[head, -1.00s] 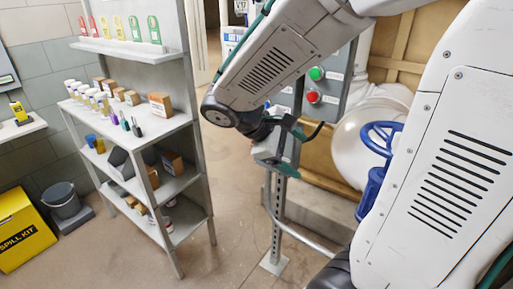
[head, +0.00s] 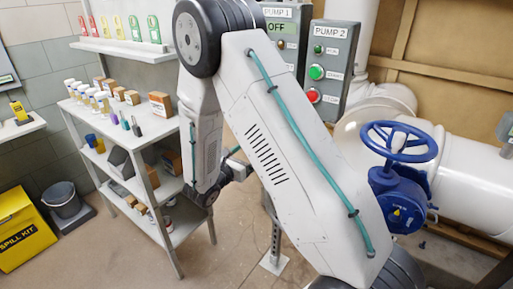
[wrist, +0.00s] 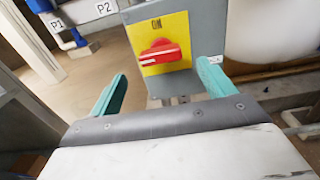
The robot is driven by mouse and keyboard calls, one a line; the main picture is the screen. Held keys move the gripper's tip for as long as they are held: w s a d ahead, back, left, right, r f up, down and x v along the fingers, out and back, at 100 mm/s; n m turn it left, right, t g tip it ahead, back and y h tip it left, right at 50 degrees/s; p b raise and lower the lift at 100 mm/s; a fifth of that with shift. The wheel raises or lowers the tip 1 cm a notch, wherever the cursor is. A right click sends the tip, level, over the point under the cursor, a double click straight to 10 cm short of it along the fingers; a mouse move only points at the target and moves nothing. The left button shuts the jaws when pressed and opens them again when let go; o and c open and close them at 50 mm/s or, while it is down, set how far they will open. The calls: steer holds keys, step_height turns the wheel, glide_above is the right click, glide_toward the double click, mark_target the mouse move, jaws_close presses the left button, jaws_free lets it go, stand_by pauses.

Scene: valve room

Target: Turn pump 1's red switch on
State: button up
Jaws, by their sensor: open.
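Pump 1's red switch (wrist: 160,53) is a rotary handle on a yellow plate (wrist: 178,25), fixed to a grey box (wrist: 208,18) in the wrist view. The handle lies roughly crosswise, and "ON" is printed above it. In the head view, the pump 1 box (head: 283,12) shows an "OFF" display (head: 282,29); my arm hides its lower part and the red switch. My gripper (wrist: 162,72) is open, its teal fingers apart and empty. The switch appears between and beyond the fingertips, with no contact visible.
The pump 2 box (head: 332,50) with green and red buttons stands right of pump 1. A blue handwheel valve (head: 398,185) and white pipes (head: 465,160) are farther right. A shelf unit (head: 150,130) stands left, with a yellow spill kit (head: 24,232) beside it.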

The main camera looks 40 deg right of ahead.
steer(key=x, duration=0.6)
steer(key=shift+s, duration=0.1)
steer(key=c, duration=1)
